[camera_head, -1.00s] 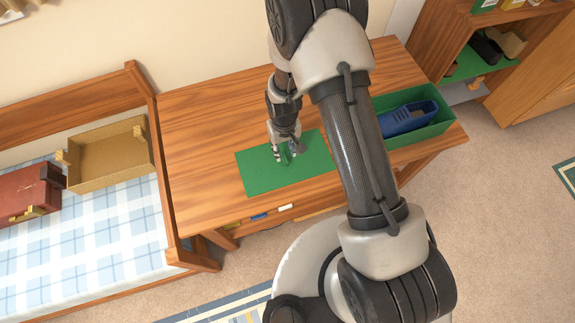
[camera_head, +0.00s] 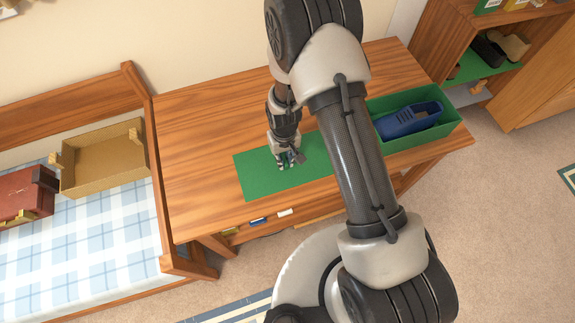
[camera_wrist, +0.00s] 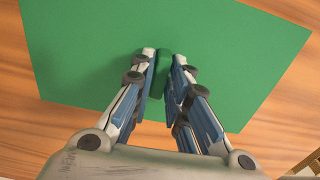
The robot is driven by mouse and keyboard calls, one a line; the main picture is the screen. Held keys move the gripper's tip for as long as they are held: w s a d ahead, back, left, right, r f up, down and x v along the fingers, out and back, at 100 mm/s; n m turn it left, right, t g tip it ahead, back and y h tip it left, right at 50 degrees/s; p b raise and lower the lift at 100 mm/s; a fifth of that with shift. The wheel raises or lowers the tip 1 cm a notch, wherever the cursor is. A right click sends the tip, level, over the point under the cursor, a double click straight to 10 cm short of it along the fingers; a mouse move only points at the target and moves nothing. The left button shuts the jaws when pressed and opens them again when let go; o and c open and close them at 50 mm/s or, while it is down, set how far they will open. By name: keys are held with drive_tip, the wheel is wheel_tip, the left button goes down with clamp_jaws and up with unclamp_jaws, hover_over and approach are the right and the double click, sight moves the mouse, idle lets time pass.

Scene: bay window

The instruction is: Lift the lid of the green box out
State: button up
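The flat green lid (camera_head: 262,177) lies on the wooden table, left of my forearm. It fills much of the wrist view (camera_wrist: 90,50). Its darker green handle (camera_wrist: 163,68) stands up between my fingertips. My gripper (camera_head: 290,162) points down over the lid's middle. In the wrist view its two fingers (camera_wrist: 164,72) close in on the handle from both sides, with little or no gap visible. The open green box (camera_head: 440,131) stands at the table's right end with a blue shoe (camera_head: 410,121) inside. My forearm hides part of the box's left end.
The wooden table (camera_head: 205,130) is clear left of the lid. A bed with a tan open box (camera_head: 105,165) and a red case (camera_head: 22,197) is at left. A wooden shelf unit (camera_head: 438,45) stands at the right.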

clamp_jaws()
drive_tip(key=shift+r+p, duration=0.55)
drive_tip(key=shift+r, duration=0.3)
drive_tip(key=shift+r+p, duration=1.05)
drive_tip(key=shift+r, duration=0.65)
